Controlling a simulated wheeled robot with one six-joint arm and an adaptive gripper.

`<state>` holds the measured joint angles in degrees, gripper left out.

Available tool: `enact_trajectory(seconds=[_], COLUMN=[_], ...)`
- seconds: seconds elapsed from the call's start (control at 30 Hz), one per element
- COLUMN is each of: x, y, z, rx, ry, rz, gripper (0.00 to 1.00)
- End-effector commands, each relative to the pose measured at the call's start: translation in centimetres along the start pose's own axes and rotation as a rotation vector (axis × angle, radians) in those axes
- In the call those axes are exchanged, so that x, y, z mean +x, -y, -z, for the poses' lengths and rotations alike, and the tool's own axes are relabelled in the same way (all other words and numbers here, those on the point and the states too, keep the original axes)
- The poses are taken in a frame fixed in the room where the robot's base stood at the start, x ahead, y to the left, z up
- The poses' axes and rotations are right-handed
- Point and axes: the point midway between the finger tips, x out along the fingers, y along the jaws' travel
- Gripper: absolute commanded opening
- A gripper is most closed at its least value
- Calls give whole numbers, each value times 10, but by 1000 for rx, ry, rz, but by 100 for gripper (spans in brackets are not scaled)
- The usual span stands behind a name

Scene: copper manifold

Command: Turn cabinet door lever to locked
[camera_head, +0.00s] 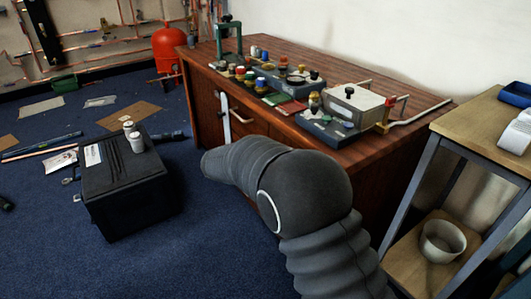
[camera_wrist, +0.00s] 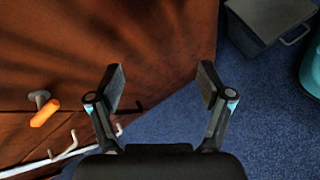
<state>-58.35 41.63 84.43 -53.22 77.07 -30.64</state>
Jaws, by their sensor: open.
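The brown wooden cabinet (camera_head: 335,150) stands against the wall in the head view. Its door front also fills the left of the wrist view (camera_wrist: 150,40). An orange lever (camera_wrist: 45,112) on a grey mount sticks out from the wood at the lower left of the wrist view. My gripper (camera_wrist: 161,84) is open and empty, its fingers wide apart over the cabinet edge and the blue floor. The lever lies left of the fingers, apart from them. In the head view my arm hides the lever and my gripper cannot be seen.
Tools and jars crowd the cabinet top. A black box (camera_head: 125,195) with a white cup stands on the floor at left. A shelf rack (camera_head: 395,190) stands at right. Metal hooks (camera_wrist: 72,142) and a pale bar (camera_wrist: 45,160) are near the lever. Blue floor beside the cabinet is partly clear.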

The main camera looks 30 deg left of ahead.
Motion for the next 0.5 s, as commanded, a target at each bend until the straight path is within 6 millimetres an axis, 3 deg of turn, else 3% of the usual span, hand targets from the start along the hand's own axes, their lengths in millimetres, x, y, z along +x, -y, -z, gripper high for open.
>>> enact_trajectory(seconds=[0.03,0.2,0.33,0.5], x=[-10,-50,-82,-108], y=[-15,-57,-72,-78], z=[18,60,85,103], rx=[-81,-305,-410,-472], ry=[57,276,425,547], rz=[-60,-237,-328,-386], gripper=[79,79,79,79])
